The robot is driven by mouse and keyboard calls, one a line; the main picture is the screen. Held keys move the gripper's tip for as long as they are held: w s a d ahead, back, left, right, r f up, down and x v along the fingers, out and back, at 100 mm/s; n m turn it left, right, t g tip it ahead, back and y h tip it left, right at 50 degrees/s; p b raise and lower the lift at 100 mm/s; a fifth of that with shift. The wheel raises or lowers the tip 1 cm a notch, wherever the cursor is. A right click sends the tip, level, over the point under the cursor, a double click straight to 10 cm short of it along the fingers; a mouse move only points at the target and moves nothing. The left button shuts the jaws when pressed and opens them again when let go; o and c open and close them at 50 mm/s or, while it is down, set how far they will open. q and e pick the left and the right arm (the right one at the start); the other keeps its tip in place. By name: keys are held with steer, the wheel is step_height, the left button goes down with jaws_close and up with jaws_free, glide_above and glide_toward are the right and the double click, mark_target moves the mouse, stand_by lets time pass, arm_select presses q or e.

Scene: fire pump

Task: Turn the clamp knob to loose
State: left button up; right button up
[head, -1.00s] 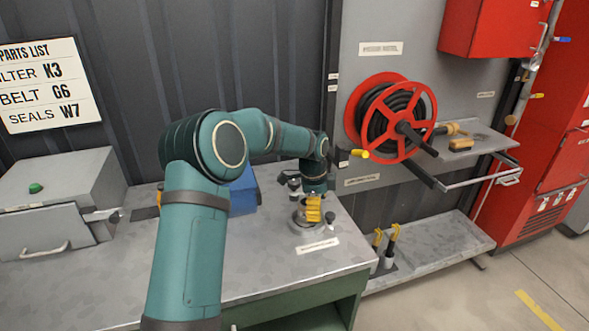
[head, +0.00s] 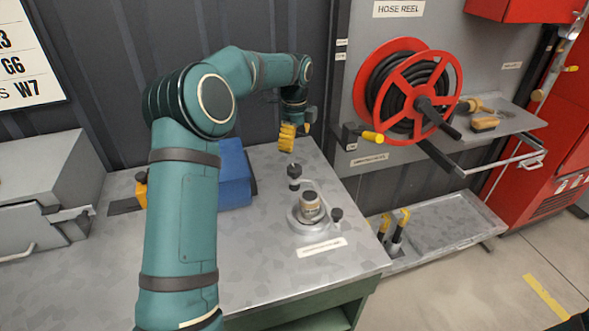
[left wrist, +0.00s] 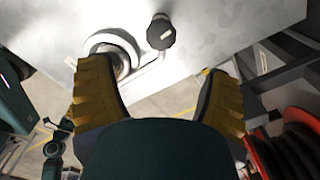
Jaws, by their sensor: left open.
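I cannot tell which is the clamp knob. My left gripper (head: 293,136), with yellow fingers, is open and empty above and behind the rear knob, apart from it. In the left wrist view, a black knob (left wrist: 161,32) with a white mark lies beyond the spread fingers (left wrist: 156,75). My right gripper is out of view.
A blue box (head: 235,176) stands on the bench left of the fixture, behind my left arm. A label plate (head: 322,247) lies in front of the fixture.

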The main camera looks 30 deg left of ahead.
mark_target(294, 168)
arm_select(q)
step_height(294, 168, down, 11)
steer(key=shift+a+r+b, duration=0.1)
steer(key=shift+r+b, duration=0.1)
steer(key=shift+b, duration=0.75)
steer(key=shift+c, duration=0.3)
steer(key=c, duration=1.2)
